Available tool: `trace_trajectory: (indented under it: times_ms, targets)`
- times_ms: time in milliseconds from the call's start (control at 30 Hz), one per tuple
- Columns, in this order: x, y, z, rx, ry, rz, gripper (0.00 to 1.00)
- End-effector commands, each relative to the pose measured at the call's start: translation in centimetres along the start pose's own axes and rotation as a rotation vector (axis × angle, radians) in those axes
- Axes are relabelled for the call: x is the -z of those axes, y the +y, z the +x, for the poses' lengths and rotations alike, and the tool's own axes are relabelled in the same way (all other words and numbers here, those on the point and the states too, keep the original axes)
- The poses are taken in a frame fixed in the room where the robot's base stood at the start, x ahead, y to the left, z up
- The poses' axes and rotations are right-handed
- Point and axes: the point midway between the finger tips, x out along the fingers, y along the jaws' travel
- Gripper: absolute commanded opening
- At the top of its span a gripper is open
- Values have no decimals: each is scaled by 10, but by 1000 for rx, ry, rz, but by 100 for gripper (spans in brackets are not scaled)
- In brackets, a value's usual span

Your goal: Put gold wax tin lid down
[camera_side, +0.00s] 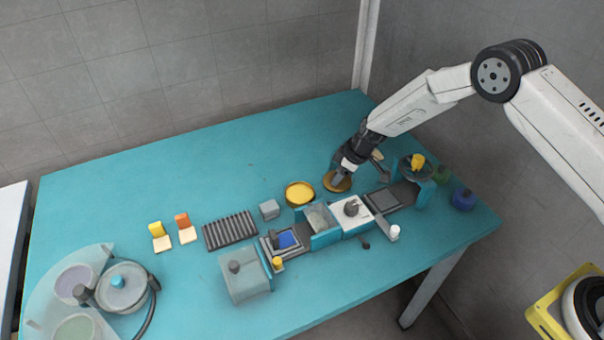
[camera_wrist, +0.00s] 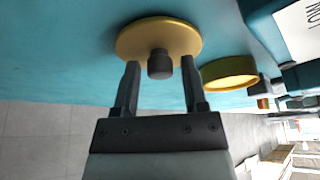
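The gold wax tin lid (camera_side: 331,187) lies on the teal table, right of the open gold wax tin (camera_side: 299,194). In the wrist view the lid (camera_wrist: 128,40) shows its round gold disc and dark knob (camera_wrist: 159,66), and it looks flat on the table. My gripper (camera_wrist: 160,72) is open, with one finger on each side of the knob and a visible gap on both sides. In the side view my gripper (camera_side: 339,176) is low over the lid and hides part of it. The tin (camera_wrist: 231,73) shows beside the lid in the wrist view.
A row of teal-framed stations (camera_side: 322,222) stands in front of the tin and lid. A small grey block (camera_side: 269,209) and a dark ribbed rack (camera_side: 230,231) are to the left. A stand with a yellow piece (camera_side: 417,161) is to the right. The table behind is clear.

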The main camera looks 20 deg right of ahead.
Motion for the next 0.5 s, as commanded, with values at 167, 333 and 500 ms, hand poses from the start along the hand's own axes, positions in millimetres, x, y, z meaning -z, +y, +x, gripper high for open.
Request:
trace_trajectory:
  times_ms: [167, 333, 500]
  targets:
    - [0, 0, 0, 0, 0, 0, 68]
    - [0, 0, 0, 0, 0, 0, 68]
    - [2, 0, -4, 0, 1, 1, 68]
